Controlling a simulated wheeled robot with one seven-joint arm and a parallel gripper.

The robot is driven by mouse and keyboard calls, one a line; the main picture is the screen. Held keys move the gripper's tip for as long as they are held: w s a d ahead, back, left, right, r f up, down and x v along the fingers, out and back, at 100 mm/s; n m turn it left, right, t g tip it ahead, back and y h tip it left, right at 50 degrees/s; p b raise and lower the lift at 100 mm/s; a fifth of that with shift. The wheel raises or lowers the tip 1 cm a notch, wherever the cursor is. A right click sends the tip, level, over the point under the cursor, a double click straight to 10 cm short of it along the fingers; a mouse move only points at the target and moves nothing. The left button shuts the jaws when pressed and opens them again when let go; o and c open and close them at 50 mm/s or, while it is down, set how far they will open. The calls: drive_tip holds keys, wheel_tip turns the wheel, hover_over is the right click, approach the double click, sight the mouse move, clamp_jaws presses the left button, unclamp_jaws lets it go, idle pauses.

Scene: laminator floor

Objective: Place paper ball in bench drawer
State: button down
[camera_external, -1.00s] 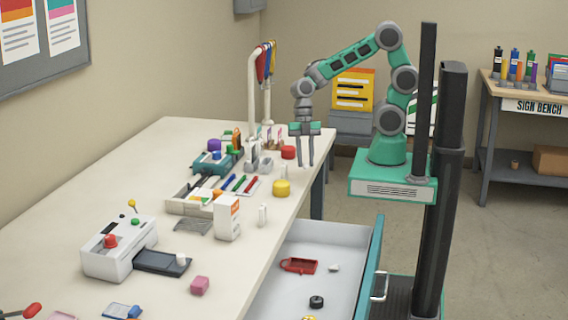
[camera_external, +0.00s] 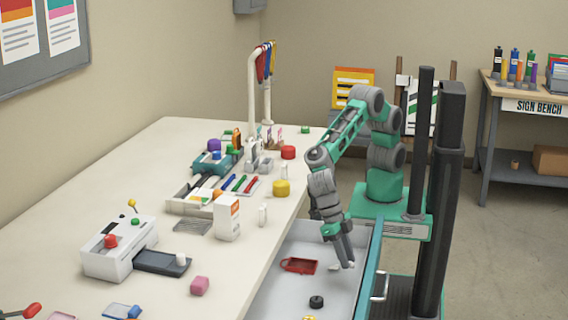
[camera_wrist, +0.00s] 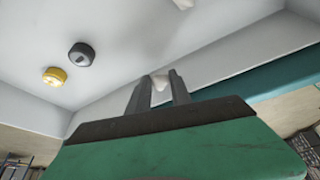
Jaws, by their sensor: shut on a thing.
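My gripper (camera_external: 347,265) points down over the inside of the open bench drawer (camera_external: 279,272), near its right wall. In the wrist view, my gripper (camera_wrist: 160,87) is shut on a small white piece, which looks like the paper ball (camera_wrist: 160,82). It sits between the fingertips, above the drawer's pale floor (camera_wrist: 130,62). In the external view the fingers mostly hide it, and I cannot tell its exact height.
The drawer also holds a red tray-like item (camera_external: 299,266), a black round item (camera_external: 316,302) and a yellow item (camera_wrist: 54,76). The drawer's teal front (camera_external: 371,262) stands to the right. The bench top (camera_external: 230,275) on the left bears a white box (camera_external: 227,218) and several small items.

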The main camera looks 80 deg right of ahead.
sight(348, 286)
wheel_tip(348, 286, down, 7)
drive_tip(key=shift+f, duration=0.15)
drive_tip(key=c, duration=1.2)
unclamp_jaws()
drive_tip(key=shift+o, duration=0.2)
drive_tip(key=v, duration=1.2)
drive_tip(key=shift+r, duration=0.25)
